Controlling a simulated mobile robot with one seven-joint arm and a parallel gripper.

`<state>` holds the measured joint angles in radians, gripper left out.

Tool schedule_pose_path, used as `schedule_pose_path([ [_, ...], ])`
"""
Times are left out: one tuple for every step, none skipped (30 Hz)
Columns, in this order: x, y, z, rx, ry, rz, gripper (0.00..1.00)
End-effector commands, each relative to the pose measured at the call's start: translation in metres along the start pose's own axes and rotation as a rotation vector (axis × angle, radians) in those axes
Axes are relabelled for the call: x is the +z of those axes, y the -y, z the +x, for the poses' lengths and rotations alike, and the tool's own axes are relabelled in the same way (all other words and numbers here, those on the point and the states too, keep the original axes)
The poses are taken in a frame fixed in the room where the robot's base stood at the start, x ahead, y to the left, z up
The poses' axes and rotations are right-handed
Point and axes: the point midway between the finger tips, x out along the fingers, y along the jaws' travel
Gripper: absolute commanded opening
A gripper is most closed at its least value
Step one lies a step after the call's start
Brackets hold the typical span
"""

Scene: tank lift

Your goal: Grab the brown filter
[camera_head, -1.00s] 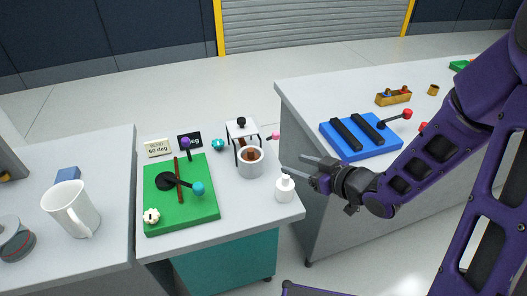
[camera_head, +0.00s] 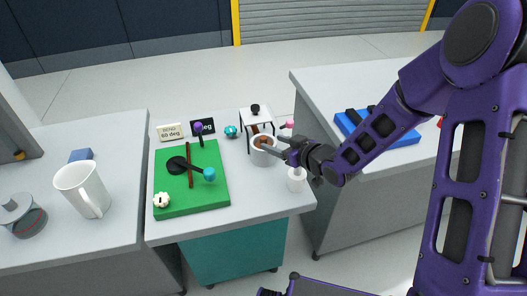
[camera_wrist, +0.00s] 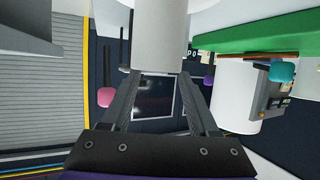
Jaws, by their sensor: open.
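In the wrist view, my two dark fingers (camera_wrist: 160,78) are apart, below a pale cylinder (camera_wrist: 155,35). No brown filter can be made out between them there.
A green board with levers (camera_head: 205,188) lies left; a pink knob (camera_wrist: 105,97) shows in the wrist view.

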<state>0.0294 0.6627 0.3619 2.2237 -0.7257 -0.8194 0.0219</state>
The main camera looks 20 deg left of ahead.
Motion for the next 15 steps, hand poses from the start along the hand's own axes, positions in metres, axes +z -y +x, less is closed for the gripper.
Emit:
schedule_pose_path([
  [0.000, 0.001, 0.009, -0.004, 0.000, -0.001, 0.60],
  [0.000, 0.001, 0.014, -0.003, 0.000, -0.001, 0.60],
  [-0.001, 0.000, 0.020, -0.002, 0.001, 0.000, 0.60],
  [-0.001, 0.000, 0.025, -0.003, 0.000, 0.000, 0.60],
  [-0.001, 0.000, 0.029, -0.003, 0.000, 0.000, 0.60],
  [-0.001, 0.000, 0.033, -0.002, 0.000, 0.000, 0.60],
  [-0.001, 0.000, 0.035, -0.002, 0.001, 0.000, 0.60],
  [-0.001, 0.000, 0.037, -0.002, 0.001, 0.000, 0.60],
  [-0.001, 0.000, 0.039, -0.001, 0.001, 0.000, 0.60],
  [-0.001, 0.000, 0.039, -0.001, 0.001, 0.000, 0.60],
  [-0.001, 0.000, 0.040, -0.001, 0.001, 0.000, 0.60],
  [-0.001, -0.001, 0.040, 0.000, 0.001, 0.000, 0.60],
  [-0.001, -0.001, 0.040, 0.000, 0.001, 0.000, 0.60],
  [-0.001, -0.001, 0.039, 0.000, 0.001, 0.000, 0.60],
  [-0.001, -0.001, 0.039, 0.000, 0.001, 0.000, 0.60],
])
